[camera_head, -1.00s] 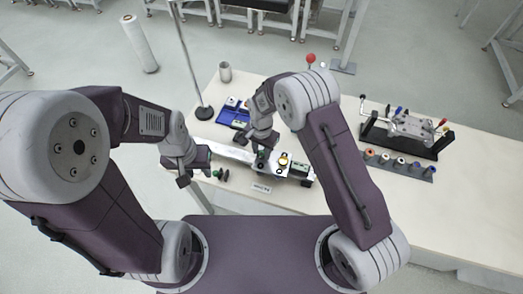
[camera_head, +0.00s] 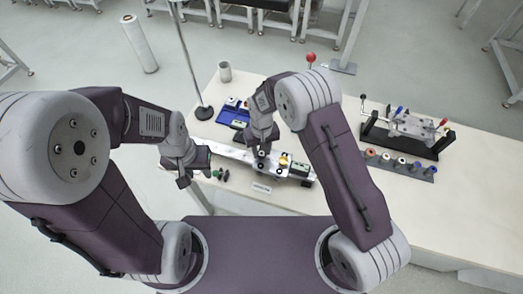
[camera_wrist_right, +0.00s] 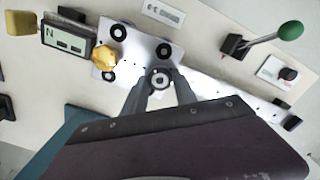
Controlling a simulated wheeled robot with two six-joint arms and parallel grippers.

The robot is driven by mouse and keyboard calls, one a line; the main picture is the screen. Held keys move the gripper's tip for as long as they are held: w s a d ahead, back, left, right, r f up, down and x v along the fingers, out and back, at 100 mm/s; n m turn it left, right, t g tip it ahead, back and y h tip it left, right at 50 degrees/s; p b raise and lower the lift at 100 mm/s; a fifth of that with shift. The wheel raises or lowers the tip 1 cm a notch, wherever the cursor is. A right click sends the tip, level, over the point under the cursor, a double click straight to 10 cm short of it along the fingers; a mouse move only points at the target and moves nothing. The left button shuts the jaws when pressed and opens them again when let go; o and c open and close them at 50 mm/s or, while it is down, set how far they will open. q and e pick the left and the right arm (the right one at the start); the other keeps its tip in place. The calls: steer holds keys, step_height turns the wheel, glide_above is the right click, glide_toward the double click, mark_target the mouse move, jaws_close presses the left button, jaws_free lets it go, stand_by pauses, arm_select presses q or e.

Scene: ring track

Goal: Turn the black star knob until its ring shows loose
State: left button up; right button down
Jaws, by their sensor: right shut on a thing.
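My right gripper (camera_wrist_right: 160,82) points down at the carriage plate (camera_wrist_right: 140,52) and is shut on a small round part, which I take as the black star knob (camera_wrist_right: 160,78). The fingers hide most of it; a pale centre with a dark rim shows, and I cannot read its ring. In the head view my right gripper (camera_head: 262,155) is over the silver rail, left of the yellow knob (camera_head: 284,159). My left gripper (camera_head: 184,181) is at the rail's left end; its jaws are too small to judge.
The yellow knob (camera_wrist_right: 110,58) and a grey display box (camera_wrist_right: 68,38) sit beside the held part. A green-tipped lever (camera_wrist_right: 289,31) and a small black knob on a white plate (camera_wrist_right: 288,74) are at the right. A blue tray (camera_head: 234,114) lies behind the rail.

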steer(key=n, duration=0.4)
steer(key=shift+n, duration=0.3)
steer(key=n, duration=0.3)
steer(key=shift+n, duration=0.4)
steer(key=n, duration=0.3)
steer(key=shift+s, duration=0.15)
steer(key=shift+f+n, duration=0.1)
steer(key=shift+n, duration=1.9)
steer(key=shift+s, duration=0.1)
steer(key=c, duration=1)
jaws_free()
steer(key=shift+w, duration=0.2)
